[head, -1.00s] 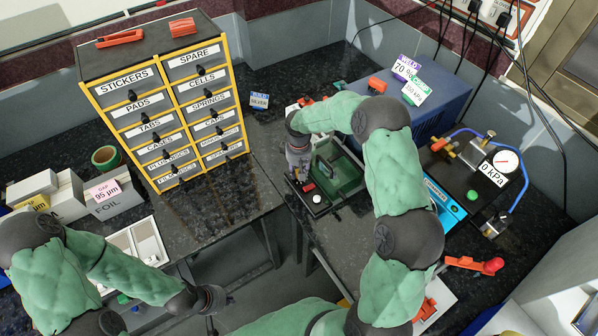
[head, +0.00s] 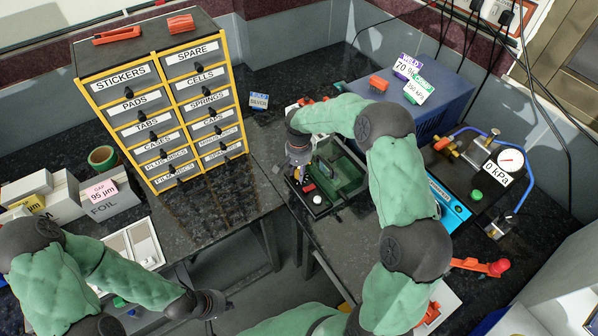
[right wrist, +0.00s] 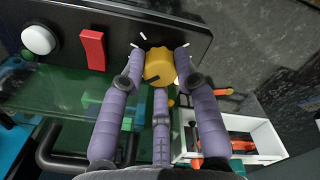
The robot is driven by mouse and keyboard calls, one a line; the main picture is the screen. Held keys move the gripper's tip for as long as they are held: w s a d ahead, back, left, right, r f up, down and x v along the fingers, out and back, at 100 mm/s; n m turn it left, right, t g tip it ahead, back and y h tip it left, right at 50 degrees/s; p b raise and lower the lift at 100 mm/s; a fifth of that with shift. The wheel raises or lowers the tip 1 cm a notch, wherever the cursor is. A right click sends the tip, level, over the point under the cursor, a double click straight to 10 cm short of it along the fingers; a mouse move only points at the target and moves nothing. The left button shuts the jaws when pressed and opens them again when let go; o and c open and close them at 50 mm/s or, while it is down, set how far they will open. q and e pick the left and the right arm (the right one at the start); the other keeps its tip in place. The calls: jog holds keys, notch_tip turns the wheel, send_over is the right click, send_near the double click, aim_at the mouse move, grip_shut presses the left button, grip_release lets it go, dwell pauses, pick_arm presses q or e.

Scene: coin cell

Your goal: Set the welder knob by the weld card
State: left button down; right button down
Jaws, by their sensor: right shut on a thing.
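The weld card (head: 406,67), white with a purple top, reads 70 % and stands on the blue box at the back. The green welder (head: 345,178) has a dark front panel (head: 316,202). In the right wrist view, the yellow-orange welder knob (right wrist: 158,66) sits on this black panel, with a dark mark on its lower left and white ticks around it. My right gripper (right wrist: 160,72) has its purple fingers closed around the knob. In the head view, my right gripper (head: 299,160) hides the knob. My left gripper (head: 210,304) is low, away from the welder; its fingers are unclear.
A white button (right wrist: 39,40) and a red switch (right wrist: 92,50) are beside the knob. A white tray (right wrist: 235,140) with orange things is near the fingers. The drawer cabinet (head: 160,110) stands left, the pressure gauge (head: 510,160) right. A green-topped card (head: 418,90) is beside the weld card.

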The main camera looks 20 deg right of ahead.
jog(key=shift+w+r+m, duration=0.1)
jog(key=shift+w+m, duration=0.05)
jog(key=shift+m, duration=0.45)
jog(key=c, duration=1.2)
grip_release()
notch_tip(320, 180, up, 12)
